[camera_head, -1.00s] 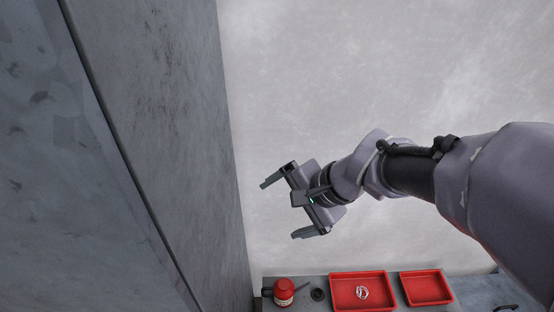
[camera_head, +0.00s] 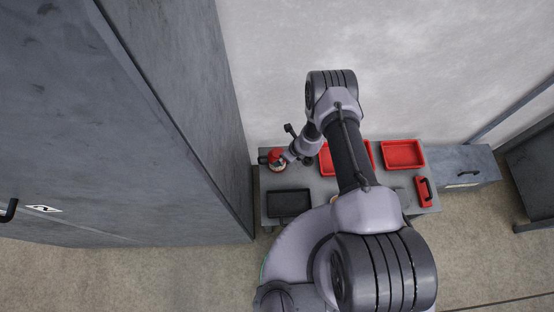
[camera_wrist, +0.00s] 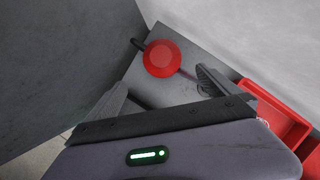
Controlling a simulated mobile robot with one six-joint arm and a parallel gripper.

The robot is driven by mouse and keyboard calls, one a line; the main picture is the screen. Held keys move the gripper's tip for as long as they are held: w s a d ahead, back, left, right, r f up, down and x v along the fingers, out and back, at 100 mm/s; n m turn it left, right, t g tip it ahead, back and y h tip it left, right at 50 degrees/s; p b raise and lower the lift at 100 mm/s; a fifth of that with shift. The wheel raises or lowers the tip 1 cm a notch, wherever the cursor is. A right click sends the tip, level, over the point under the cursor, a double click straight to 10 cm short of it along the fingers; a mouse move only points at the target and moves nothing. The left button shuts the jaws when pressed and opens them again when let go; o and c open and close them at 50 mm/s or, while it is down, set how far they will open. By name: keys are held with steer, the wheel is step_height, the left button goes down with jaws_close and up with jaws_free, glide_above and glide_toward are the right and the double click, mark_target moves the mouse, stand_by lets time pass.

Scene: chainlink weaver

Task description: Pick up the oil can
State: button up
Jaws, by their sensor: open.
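The oil can (camera_head: 276,156) is red with a pale label band and stands on the grey bench top at its far left corner, near the tall grey cabinet. In the wrist view the oil can (camera_wrist: 163,58) is seen from above, with a dark handle to its left and a thin spout to its lower right. My gripper (camera_wrist: 158,88) is open and empty, its fingers on either side of the can's image and the can beyond the fingertips. In the head view my gripper (camera_head: 287,142) is just beside the can, partly hidden by the wrist.
Red trays (camera_head: 403,154) stand at the back of the bench (camera_head: 325,190). A black tray (camera_head: 289,203) lies at its front left. A small red item (camera_head: 423,192) is at the right. The tall cabinet (camera_head: 190,120) stands close on the left.

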mark_target(277, 156)
steer(key=b+x, duration=0.4)
steer(key=x, duration=0.4)
steer(key=shift+f, duration=0.15)
steer(key=b+x, duration=0.1)
steer(key=b, duration=0.1)
steer(key=b+x, duration=0.1)
steer(key=x, duration=0.1)
steer(key=b+x, duration=0.2)
steer(key=shift+w+d+b, duration=0.1)
steer(key=shift+w+b, duration=0.2)
steer(key=shift+c, duration=0.4)
steer(key=shift+r, duration=0.25)
steer(key=c, duration=2)
